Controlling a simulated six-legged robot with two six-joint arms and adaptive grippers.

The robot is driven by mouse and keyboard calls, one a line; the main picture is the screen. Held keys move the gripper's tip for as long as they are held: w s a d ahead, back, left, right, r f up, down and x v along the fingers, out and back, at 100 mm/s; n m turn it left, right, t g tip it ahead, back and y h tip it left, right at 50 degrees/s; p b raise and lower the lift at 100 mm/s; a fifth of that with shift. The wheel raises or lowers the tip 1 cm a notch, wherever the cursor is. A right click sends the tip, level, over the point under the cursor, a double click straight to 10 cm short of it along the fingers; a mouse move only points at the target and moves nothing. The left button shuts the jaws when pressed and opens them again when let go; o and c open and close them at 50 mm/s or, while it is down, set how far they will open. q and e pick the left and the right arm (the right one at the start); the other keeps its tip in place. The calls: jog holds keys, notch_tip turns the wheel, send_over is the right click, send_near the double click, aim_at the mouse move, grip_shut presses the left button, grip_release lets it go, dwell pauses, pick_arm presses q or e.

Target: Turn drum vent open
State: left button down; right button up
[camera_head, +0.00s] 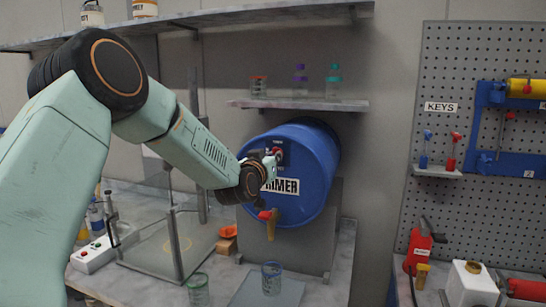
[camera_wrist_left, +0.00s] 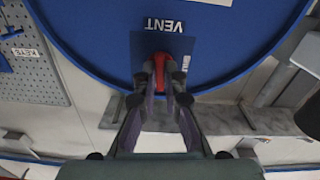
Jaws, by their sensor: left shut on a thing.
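The blue drum (camera_head: 310,155) lies on its side on a grey stand, with a "PRIMER" label on its round front face. My left gripper (camera_head: 271,160) is at the upper part of that face and partly covers the label. In the left wrist view, my left gripper (camera_wrist_left: 160,90) is shut on the red vent handle (camera_wrist_left: 160,66), just beside the "VENT" label (camera_wrist_left: 164,26), which appears upside down. The vent (camera_head: 277,151) shows only as a small red bit beyond the fingers in the head view. My right gripper is not in view.
Glasses (camera_head: 271,278) stand on the bench below. A small shelf (camera_head: 300,104) with bottles is above the drum. A pegboard (camera_head: 480,60) with tools is at right.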

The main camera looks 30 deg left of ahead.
pick_arm(q)
jog(key=shift+m, duration=0.6)
jog(key=c, duration=1.4)
grip_release()
jog(key=shift+s, duration=0.1)
jog(key=shift+c, duration=0.2)
jog(key=v, duration=1.2)
jog(key=shift+r, duration=0.1)
